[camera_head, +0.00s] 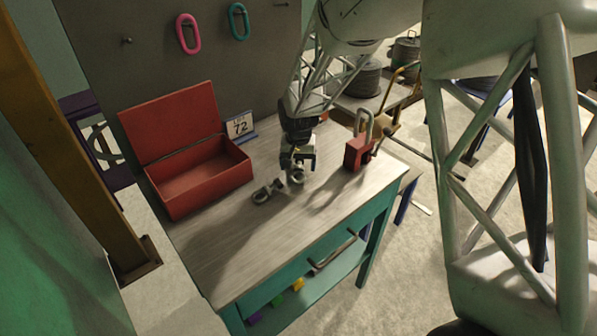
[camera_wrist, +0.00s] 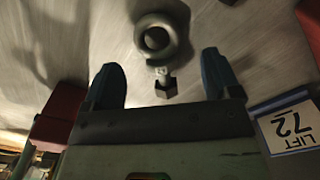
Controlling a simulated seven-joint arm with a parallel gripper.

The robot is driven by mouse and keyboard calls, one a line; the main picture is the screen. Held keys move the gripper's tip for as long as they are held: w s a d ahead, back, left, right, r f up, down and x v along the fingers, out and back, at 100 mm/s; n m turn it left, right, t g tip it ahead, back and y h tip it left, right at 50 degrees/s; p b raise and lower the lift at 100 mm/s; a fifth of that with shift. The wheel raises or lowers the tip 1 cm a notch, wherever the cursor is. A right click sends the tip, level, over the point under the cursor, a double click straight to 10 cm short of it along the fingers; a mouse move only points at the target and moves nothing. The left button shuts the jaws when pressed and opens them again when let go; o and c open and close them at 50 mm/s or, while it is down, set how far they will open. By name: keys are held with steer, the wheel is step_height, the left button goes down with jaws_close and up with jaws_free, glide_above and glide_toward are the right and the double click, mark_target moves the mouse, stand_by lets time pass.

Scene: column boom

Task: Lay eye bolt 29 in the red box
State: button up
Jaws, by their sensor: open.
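A steel eye bolt (camera_head: 296,177) lies on the workbench just under my gripper (camera_head: 298,162). In the wrist view this eye bolt (camera_wrist: 154,38) has its ring ahead of the fingertips and its shank pointing back between them. My gripper (camera_wrist: 165,80) is open, with a finger on either side and bench showing between fingers and bolt. Another eye bolt (camera_head: 262,193) lies a little to the left. No number 29 is readable on either. The red box (camera_head: 205,184) stands at the bench's left with its lid raised; its edge shows at the right of the wrist view (camera_wrist: 311,22).
A LIFT 72 card (camera_head: 239,128) stands beside the red box; it also shows in the wrist view (camera_wrist: 292,124). A red padlock-like block (camera_head: 358,152) stands right of my gripper. The bench top (camera_head: 240,250) is clear toward the front. Pink and teal links hang on the back panel.

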mark_target(298, 171)
steer(key=shift+f, duration=1.6)
steer(key=shift+c, duration=0.3)
steer(key=c, duration=1.1)
steer(key=shift+r, duration=0.25)
steer(key=shift+r, duration=0.6)
step_height(298, 171, up, 2)
steer(key=shift+r, duration=0.1)
steer(key=s+d, duration=0.1)
steer(key=s, duration=0.4)
steer(key=s+d, duration=0.2)
steer(key=s, duration=0.3)
steer(key=s+d+r, duration=0.1)
steer(key=s+d, duration=0.1)
steer(key=s, duration=0.3)
steer(key=shift+d+r, duration=0.1)
steer(key=shift+d, duration=0.15)
